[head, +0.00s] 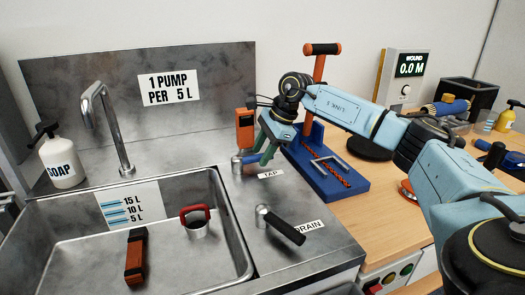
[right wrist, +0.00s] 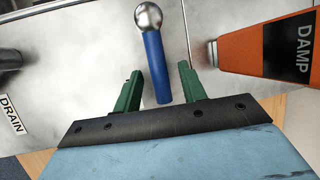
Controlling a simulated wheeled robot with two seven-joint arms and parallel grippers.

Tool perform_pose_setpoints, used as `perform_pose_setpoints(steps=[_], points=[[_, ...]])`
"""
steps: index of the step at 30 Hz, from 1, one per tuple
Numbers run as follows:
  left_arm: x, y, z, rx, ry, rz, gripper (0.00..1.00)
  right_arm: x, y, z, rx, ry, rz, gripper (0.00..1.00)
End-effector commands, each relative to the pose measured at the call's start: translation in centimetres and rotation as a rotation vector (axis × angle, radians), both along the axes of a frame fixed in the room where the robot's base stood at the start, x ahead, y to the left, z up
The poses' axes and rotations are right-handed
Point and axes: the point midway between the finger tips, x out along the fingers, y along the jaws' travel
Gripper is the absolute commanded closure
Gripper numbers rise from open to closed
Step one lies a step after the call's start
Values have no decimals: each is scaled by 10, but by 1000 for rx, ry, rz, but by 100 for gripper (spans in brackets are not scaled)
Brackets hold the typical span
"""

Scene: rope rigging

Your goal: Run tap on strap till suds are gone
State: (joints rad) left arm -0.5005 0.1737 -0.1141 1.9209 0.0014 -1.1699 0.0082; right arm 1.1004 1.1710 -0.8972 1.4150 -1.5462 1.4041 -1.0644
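The orange and black strap (head: 136,258) lies bundled on the sink floor (head: 80,265). The curved metal faucet (head: 120,135) stands behind the sink, and I see no water coming from it. The tap lever, a steel ball with a blue handle, stands by the TAP label; it shows in the right wrist view (right wrist: 155,66). My right gripper (head: 257,155) is at the lever. Its green fingers (right wrist: 160,70) are open on either side of the blue handle, with gaps showing. My left gripper is not in view. I cannot make out suds on the strap.
A black-handled drain lever (head: 284,227) stands right of the sink. An orange DAMP meter (right wrist: 265,45) is close to my right fingers. A red-handled metal piece (head: 196,222) is in the sink. A soap bottle (head: 62,163) stands left. A blue rig (head: 325,172) stands behind my right arm.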

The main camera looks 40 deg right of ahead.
Motion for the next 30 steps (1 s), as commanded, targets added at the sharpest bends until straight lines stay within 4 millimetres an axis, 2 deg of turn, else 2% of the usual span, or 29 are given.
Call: perform_pose_setpoints(steps=[8,11,21,24,30], points=[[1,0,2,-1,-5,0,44,-2,-2,7,-1,1,-1,59],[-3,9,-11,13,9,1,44,-7,-7,21,-1,-1,-2,59],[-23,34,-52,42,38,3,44,-30,-28,90,-1,-1,-1,59],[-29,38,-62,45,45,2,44,-35,-33,104,0,-1,0,59],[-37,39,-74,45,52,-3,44,-41,-38,118,0,1,0,59]])
